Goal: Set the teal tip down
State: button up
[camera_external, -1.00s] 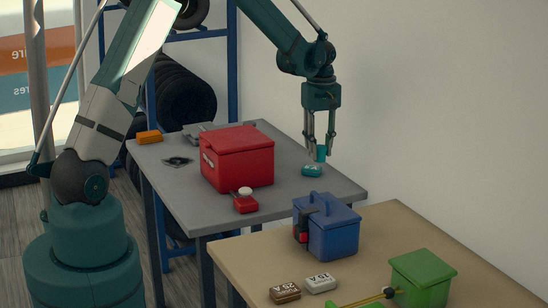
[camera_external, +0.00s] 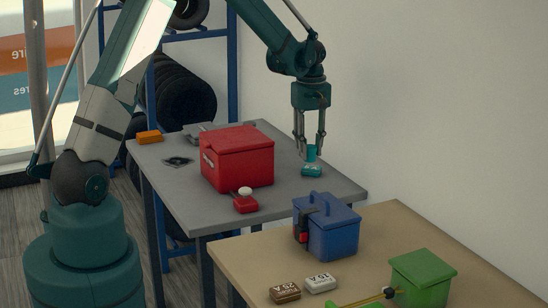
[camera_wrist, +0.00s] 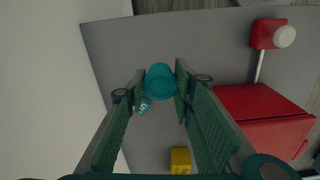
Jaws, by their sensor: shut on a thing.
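My gripper (camera_external: 311,146) is shut on the teal tip (camera_external: 311,154), a small teal cylinder held upright between the fingertips. In the wrist view the tip (camera_wrist: 160,82) shows end-on between the two fingers. Whether the tip touches the block or the table I cannot tell.
A red box (camera_external: 237,160) stands left of my gripper, with a red piece with a white knob (camera_external: 245,202) before it. A yellow block (camera_wrist: 180,160) shows in the wrist view. The blue box (camera_external: 332,235) and green box (camera_external: 421,280) stand on the nearer wooden table.

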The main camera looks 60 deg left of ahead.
jog(key=s+a+n+b, duration=0.1)
jog(key=s+a, duration=0.1)
jog(key=s, duration=2.9)
jog(key=shift+a, duration=0.4)
jog(key=shift+s+f, duration=0.1)
jog(key=shift+f+b, duration=0.65)
jog(key=shift+f, duration=2.15)
jog(key=shift+f+b, duration=0.35)
jog(key=shift+f, duration=1.7)
jog(key=shift+f, duration=0.25)
jog(key=o, duration=0.9)
jog(key=shift+r, duration=0.1)
jog(key=shift+c, duration=0.2)
